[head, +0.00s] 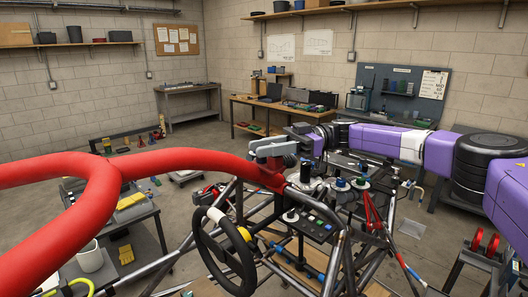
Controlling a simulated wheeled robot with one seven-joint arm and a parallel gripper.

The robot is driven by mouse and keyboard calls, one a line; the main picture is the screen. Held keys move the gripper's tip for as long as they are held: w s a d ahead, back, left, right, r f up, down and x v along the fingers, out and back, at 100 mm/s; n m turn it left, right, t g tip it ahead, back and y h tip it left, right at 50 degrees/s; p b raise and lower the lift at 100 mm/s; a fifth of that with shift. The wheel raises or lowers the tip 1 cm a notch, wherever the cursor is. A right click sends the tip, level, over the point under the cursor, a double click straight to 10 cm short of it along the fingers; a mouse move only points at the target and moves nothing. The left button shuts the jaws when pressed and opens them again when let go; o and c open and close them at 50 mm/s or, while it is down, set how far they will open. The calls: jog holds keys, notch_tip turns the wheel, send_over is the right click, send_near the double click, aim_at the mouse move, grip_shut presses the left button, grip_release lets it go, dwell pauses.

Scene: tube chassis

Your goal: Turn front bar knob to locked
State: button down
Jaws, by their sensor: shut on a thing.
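My gripper (269,151) reaches in from the right, its grey fingers pointing left over the far end of a thick red padded bar (180,159). The fingers are shut on a red part at that end, seemingly the front bar knob (270,177). The fingers hide its upper part, and its setting cannot be read. Below and right, the tube chassis (345,243) carries a black switch panel (312,228) and several small knobs with coloured or white tops.
A black steering wheel (226,250) stands left of the panel. The red bar fills the left foreground. A cart with a white mug (90,257) is at lower left.

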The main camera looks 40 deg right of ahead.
jog(key=shift+n+g, duration=0.3)
jog(key=shift+g, duration=0.2)
jog(key=c, duration=1.1)
grip_release()
jog(key=b+v, duration=0.2)
jog(key=v, duration=0.3)
jog(key=shift+f, duration=0.2)
jog(key=shift+b+v, duration=0.55)
jog(key=shift+v, duration=0.85)
jog(key=shift+r, duration=0.1)
